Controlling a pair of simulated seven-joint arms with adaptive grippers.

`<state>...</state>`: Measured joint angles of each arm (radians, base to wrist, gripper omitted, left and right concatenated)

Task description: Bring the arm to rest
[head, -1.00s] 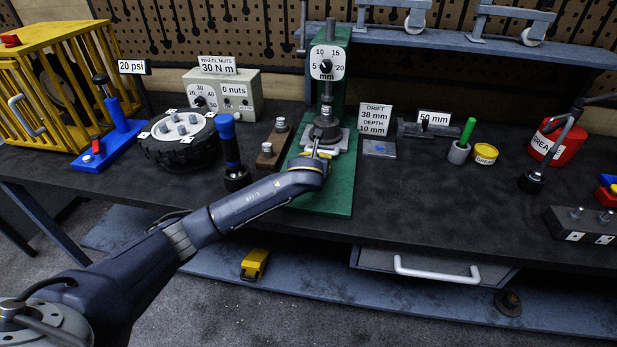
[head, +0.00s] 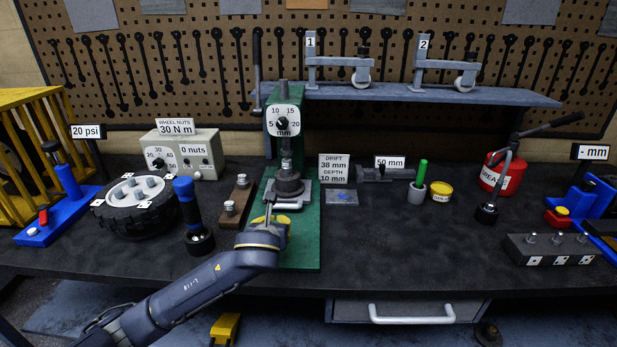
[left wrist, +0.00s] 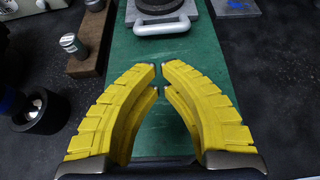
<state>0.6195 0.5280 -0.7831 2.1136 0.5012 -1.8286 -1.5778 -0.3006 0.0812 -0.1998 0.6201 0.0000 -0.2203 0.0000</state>
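My left arm comes in from the lower left of the head view, and its gripper (head: 266,214) is over the front of the green press base (head: 300,250). In the left wrist view the two yellow ribbed fingers (left wrist: 159,75) lean together with their tips almost meeting, and nothing shows between them. Ahead of the tips is a grey plate with a light handle (left wrist: 160,22), apart from them. In the head view a dark round part (head: 289,184) stands on that plate under the press ram. My right arm is not in view.
A dark torch-like tool with a blue top (head: 190,215) and a brown block with bolts (head: 237,200) stand left of the press. A wheel (head: 135,207) is farther left.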

